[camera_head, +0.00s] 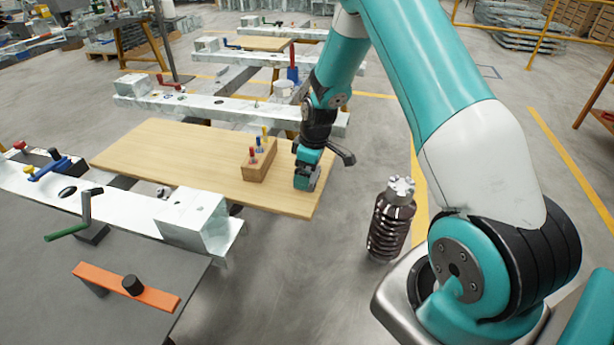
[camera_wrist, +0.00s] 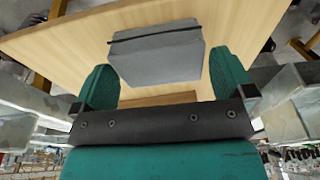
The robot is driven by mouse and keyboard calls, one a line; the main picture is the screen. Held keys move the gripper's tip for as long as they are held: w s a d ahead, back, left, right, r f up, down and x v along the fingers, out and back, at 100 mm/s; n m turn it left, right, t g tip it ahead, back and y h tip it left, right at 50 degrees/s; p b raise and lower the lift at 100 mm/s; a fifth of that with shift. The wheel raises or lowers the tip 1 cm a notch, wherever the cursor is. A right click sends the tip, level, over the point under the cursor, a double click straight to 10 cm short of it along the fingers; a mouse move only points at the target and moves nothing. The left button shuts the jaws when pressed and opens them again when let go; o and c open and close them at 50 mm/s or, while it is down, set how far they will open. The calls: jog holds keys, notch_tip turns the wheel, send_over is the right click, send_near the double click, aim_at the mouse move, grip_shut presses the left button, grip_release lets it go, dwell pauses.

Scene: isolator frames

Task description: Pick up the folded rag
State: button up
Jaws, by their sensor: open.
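The folded rag (camera_wrist: 156,62) is a grey, flat-sided bundle with a dark line along its far edge. In the wrist view it lies on the wooden board, ahead of my gripper (camera_wrist: 162,82) and largely between the two teal fingers. The fingers are spread wide, with gaps on both sides of the rag, and do not appear to touch it. In the head view my gripper (camera_head: 306,182) points down over the right end of the wooden board (camera_head: 165,155). There I cannot make out the rag, which the gripper seems to hide.
A wooden block (camera_head: 259,160) with red, blue and yellow-topped pegs stands just left of my gripper. A dark ribbed cylinder (camera_head: 389,222) stands right of the board. White beams (camera_head: 230,110) run behind. The board's left part is clear.

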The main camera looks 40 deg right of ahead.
jog(key=shift+w+f, duration=0.1)
jog(key=shift+f, duration=0.55)
jog(key=c, duration=0.6)
jog(key=shift+r, duration=0.15)
notch_tip(320, 180, up, 20)
jog(key=shift+f, duration=0.1)
